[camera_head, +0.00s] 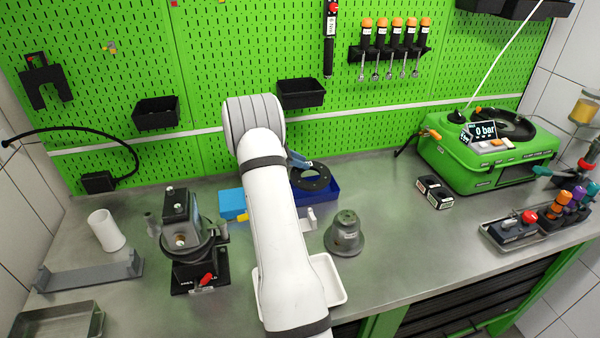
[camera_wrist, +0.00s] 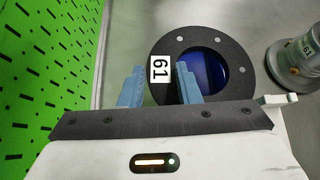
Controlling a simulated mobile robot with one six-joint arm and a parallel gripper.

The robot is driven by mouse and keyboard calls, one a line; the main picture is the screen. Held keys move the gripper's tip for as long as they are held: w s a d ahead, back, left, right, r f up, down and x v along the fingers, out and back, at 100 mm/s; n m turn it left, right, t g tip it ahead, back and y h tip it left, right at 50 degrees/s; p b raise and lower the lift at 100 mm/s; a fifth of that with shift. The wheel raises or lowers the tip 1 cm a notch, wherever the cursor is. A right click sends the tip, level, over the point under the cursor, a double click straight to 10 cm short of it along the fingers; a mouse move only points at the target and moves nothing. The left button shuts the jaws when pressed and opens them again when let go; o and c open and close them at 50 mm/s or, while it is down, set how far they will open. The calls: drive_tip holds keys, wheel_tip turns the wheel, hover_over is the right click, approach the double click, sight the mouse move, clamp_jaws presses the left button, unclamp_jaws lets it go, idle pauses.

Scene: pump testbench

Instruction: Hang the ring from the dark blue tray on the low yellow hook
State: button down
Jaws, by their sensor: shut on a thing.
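A flat black ring (camera_head: 322,184) with small holes shows above the dark blue tray (camera_head: 331,190). My gripper (camera_head: 298,162) is shut on the ring's rim. In the wrist view the ring (camera_wrist: 237,85) has a white label reading 61, and my blue gripper fingers (camera_wrist: 158,80) are on either side of its left rim. The dark blue tray (camera_wrist: 210,70) shows through the ring's hole. A small yellow piece (camera_head: 242,217) sticks out beside my arm at the light blue box; I cannot tell if it is a hook. Another small yellowish piece (camera_head: 111,48) is on the pegboard.
A grey flanged part (camera_head: 344,236) stands right of my arm; a white tray (camera_head: 328,281) lies in front, partly hidden. A dark pump fixture (camera_head: 187,245) stands left. Black bins (camera_head: 300,94) hang on the green pegboard (camera_head: 240,50).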

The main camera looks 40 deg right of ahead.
sight(299, 172)
wheel_tip(299, 172, down, 4)
drive_tip(key=shift+f+p, duration=0.15)
drive_tip(key=shift+p, duration=0.4)
drive_tip(key=c, duration=1.1)
unclamp_jaws()
drive_tip(key=shift+o, duration=0.2)
drive_tip(key=shift+f, duration=0.2)
drive_tip(key=a+r+m+t+y+b, duration=0.2)
drive_tip(key=a+r+m+b, duration=0.1)
drive_tip(key=a+r, duration=1.1)
drive_tip(key=s+a+r+m+t+y, duration=0.2)
drive_tip(key=s+a+r, duration=0.1)
drive_tip(key=s+a, duration=0.4)
drive_tip(key=s+a+r+m+t+y, duration=0.2)
drive_tip(key=s+a, duration=0.6)
drive_tip(key=a, duration=0.6)
drive_tip(key=shift+r+m+t+y, duration=0.3)
drive_tip(key=shift+r+m+y, duration=0.1)
drive_tip(key=shift+m, duration=0.4)
drive_tip(key=s+a+m+y, duration=0.1)
drive_tip(key=s+a, duration=0.2)
drive_tip(key=s+a+f+m+t+y, duration=0.1)
drive_tip(key=s+a, duration=0.2)
drive_tip(key=s+a+m+t+y, duration=0.1)
drive_tip(key=s+a, duration=0.2)
drive_tip(key=s, duration=0.1)
drive_tip(key=shift+f+m, duration=0.3)
